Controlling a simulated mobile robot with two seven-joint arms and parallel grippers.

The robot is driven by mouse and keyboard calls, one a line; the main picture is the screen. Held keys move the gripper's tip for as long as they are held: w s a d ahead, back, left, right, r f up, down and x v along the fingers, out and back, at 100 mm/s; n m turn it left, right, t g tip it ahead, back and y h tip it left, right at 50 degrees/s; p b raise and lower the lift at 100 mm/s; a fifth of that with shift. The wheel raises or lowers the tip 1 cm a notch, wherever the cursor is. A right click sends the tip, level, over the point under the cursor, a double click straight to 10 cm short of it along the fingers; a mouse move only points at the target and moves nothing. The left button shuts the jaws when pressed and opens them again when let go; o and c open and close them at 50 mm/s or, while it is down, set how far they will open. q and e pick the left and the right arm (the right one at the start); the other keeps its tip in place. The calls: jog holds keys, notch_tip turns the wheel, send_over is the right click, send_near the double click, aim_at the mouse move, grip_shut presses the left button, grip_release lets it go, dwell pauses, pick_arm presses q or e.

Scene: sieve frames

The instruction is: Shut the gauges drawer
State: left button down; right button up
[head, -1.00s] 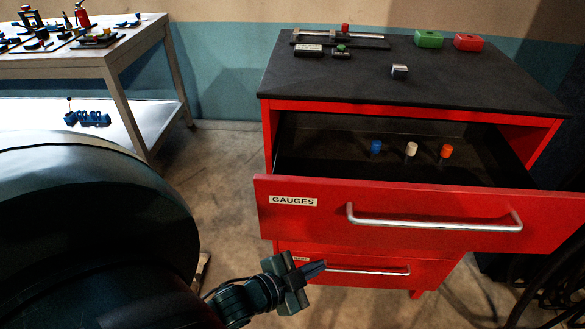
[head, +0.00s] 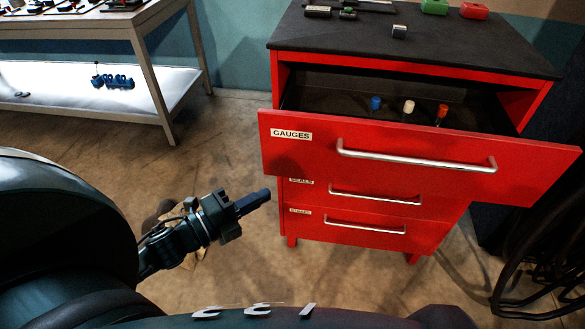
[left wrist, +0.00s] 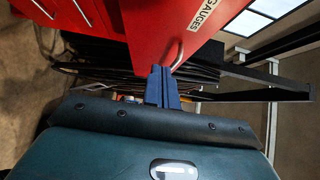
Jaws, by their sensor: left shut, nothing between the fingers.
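The gauges drawer (head: 300,152) is the top drawer of a red cabinet and stands pulled out. Its label reads GAUGES, and a silver bar handle (head: 415,160) crosses its front. My right gripper is not in view.
Two lower drawers, SEALS (head: 345,198) and another (head: 350,228), are closed. The black cabinet top (head: 460,45) carries small blocks. A workbench with a white lower shelf (head: 60,95) stands at the left. Dark cables (head: 535,250) hang at the right. Floor between bench and cabinet is mostly clear.

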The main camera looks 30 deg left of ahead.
pick_arm(q)
jog(key=p, duration=0.2)
send_near(314, 157)
jog(key=w+d, duration=0.2)
jog(key=d, duration=0.2)
jog(key=shift+w+a+r, duration=0.1)
jog(key=shift+w+a, duration=0.15)
jog(key=shift+w, duration=0.25)
jog(key=shift+w+a, duration=0.2)
jog(key=shift+w, duration=0.35)
jog(key=shift+w+a, duration=0.2)
jog(key=shift+w, duration=0.3)
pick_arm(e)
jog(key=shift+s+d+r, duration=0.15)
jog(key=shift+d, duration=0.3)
